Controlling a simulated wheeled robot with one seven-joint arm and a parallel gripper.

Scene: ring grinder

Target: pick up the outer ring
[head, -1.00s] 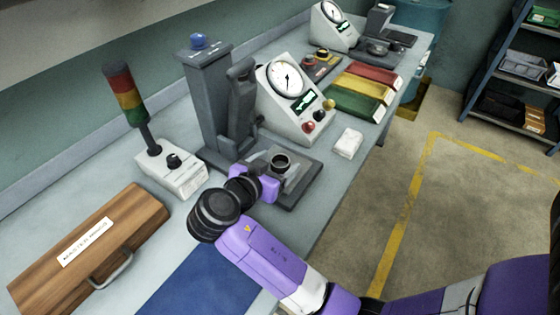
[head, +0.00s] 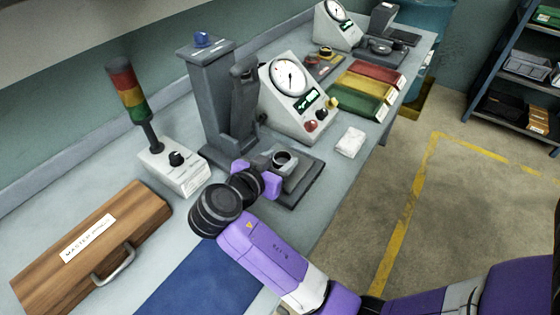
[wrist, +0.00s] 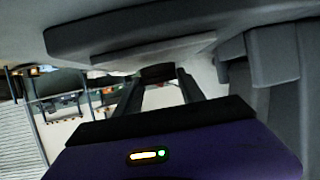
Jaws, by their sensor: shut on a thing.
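The outer ring (head: 284,160), a small dark metal ring with a pale inside, is at the grey base plate (head: 307,180) of the tall grey gauge stand (head: 208,95). My gripper (head: 268,170) reaches in from the front left, and its tips are largely hidden behind its purple body in the head view. In the wrist view my gripper (wrist: 158,80) has its two dark fingers on either side of a dark brownish piece, which seems to be the ring (wrist: 157,72). I cannot tell whether the ring touches the plate.
A dial gauge box (head: 293,95) stands right behind the ring. The stand's column and arm are close to my gripper. A signal light (head: 135,100), a wooden case (head: 95,245) and a blue mat (head: 200,280) lie to the left. A white block (head: 350,142) is at the right.

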